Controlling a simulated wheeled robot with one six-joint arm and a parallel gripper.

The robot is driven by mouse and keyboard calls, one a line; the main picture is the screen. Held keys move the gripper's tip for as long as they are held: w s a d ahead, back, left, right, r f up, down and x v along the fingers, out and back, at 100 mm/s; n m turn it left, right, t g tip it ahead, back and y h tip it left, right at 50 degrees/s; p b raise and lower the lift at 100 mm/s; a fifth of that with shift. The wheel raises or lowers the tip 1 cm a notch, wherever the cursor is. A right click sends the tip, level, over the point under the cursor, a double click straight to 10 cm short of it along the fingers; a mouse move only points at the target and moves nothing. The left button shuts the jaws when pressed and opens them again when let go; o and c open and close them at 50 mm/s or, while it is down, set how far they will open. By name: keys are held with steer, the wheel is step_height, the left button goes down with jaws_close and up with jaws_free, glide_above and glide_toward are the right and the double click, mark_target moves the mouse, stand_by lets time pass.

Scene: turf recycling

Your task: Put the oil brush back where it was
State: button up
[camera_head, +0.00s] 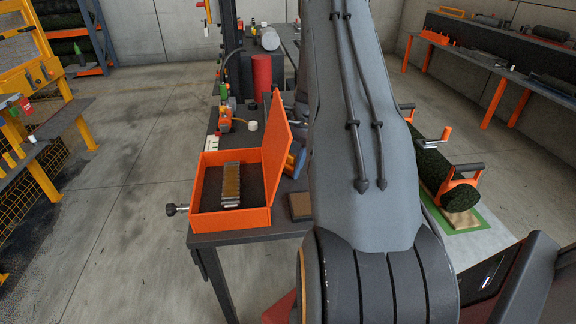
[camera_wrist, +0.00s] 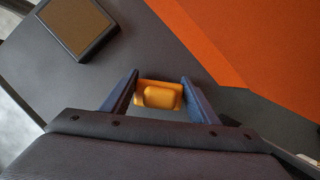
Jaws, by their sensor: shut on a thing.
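My gripper (camera_wrist: 160,94) is shut on a yellow-orange piece, which I take to be the oil brush (camera_wrist: 159,97). Its blue fingers stand on either side of the piece, above the dark grey tabletop (camera_wrist: 135,45). Only the blunt yellow part of the brush shows; the bristles are hidden. In the head view my arm hides most of the gripper; a bit of blue finger and yellow shows just right of the raised orange lid. A flat dark pad with a brown top (camera_wrist: 75,25) lies on the table near the gripper, and also shows in the head view (camera_head: 300,206).
An open orange case (camera_head: 230,220) stands on the table with its lid (camera_head: 278,140) raised beside the gripper. A stack of metal plates (camera_head: 231,185) lies in it. A red cylinder (camera_head: 262,78) and small tools stand farther back. A green turf roll (camera_head: 455,190) is at right.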

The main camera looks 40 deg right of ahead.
mark_target(292, 154)
steer(key=shift+f, duration=0.15)
steer(key=o, duration=1.5)
steer(key=shift+o, duration=0.2)
steer(key=b+v, duration=0.3)
steer(key=v, duration=0.4)
steer(key=shift+f, duration=0.1)
steer(key=shift+d+r, duration=0.2)
steer(key=shift+r, duration=0.25)
